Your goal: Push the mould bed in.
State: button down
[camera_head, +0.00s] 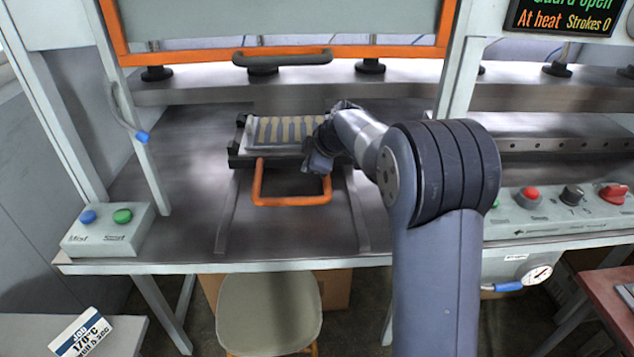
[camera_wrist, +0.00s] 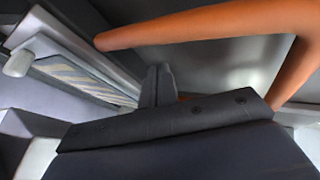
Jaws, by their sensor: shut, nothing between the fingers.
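The mould bed (camera_head: 240,147) is a dark tray on two rails on the press table, with pale spoon-shaped strips lying in it. Its orange loop handle (camera_head: 290,201) points toward me. My gripper (camera_head: 318,166) is shut beside the handle's right arm, near the bed's front right corner. In the wrist view the handle (camera_wrist: 200,24) runs across the top and down the right, and the bed (camera_wrist: 78,50) is at upper left. My gripper's fingers (camera_wrist: 158,85) are closed and empty there. I cannot tell whether they touch the handle.
The orange-framed guard (camera_head: 280,53) is raised above the table, and the display (camera_head: 568,18) reads guard open. A two-button box (camera_head: 108,230) stands at left, a control panel (camera_head: 560,212) at right. A stool (camera_head: 269,313) stands in front. The rails before the bed are clear.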

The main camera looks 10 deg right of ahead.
jog(key=v, duration=1)
jog(key=shift+f, duration=0.1)
